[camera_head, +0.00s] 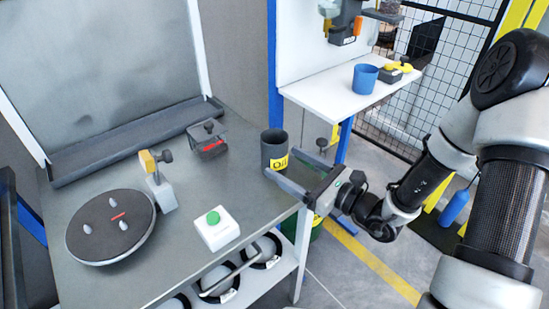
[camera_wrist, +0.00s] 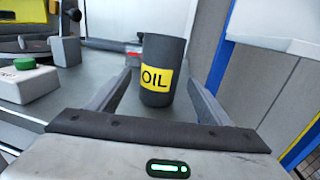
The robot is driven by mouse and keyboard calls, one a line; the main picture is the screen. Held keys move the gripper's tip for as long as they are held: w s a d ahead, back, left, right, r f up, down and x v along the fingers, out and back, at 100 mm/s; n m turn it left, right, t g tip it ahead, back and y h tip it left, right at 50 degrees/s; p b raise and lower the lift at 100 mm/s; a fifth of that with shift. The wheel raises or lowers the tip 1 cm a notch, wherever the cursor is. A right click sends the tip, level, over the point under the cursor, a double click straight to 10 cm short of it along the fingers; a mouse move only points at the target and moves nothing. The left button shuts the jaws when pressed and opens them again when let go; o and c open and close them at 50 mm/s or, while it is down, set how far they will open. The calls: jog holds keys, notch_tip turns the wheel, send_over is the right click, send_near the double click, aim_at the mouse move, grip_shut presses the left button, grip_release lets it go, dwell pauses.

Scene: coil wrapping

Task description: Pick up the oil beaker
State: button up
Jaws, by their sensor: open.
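The oil beaker is a dark grey cup with a yellow "OIL" label. In the head view the oil beaker (camera_head: 273,147) stands upright near the right edge of the grey table (camera_head: 180,245). In the wrist view the oil beaker (camera_wrist: 164,50) stands straight ahead, just beyond or between the fingertips. My gripper (camera_head: 281,167) is open and level beside the beaker, coming from the right. In the wrist view the two fingers of my gripper (camera_wrist: 156,88) flank the beaker's lower part with gaps on both sides. I cannot tell how deep the beaker sits between them.
A white box with a green button (camera_head: 214,228), a round dark turntable (camera_head: 110,228), a small block with a yellow top (camera_head: 158,182) and a dark clamp-like device (camera_head: 207,140) stand on the table. A blue cup (camera_head: 365,78) stands on a white side table (camera_head: 335,104).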

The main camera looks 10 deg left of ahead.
aim_at(262, 149)
jog(key=b+x, duration=0.1)
jog(key=x, duration=0.8)
jog(key=shift+a, duration=0.15)
jog(key=c, duration=1.3)
jog(key=shift+r, duration=0.15)
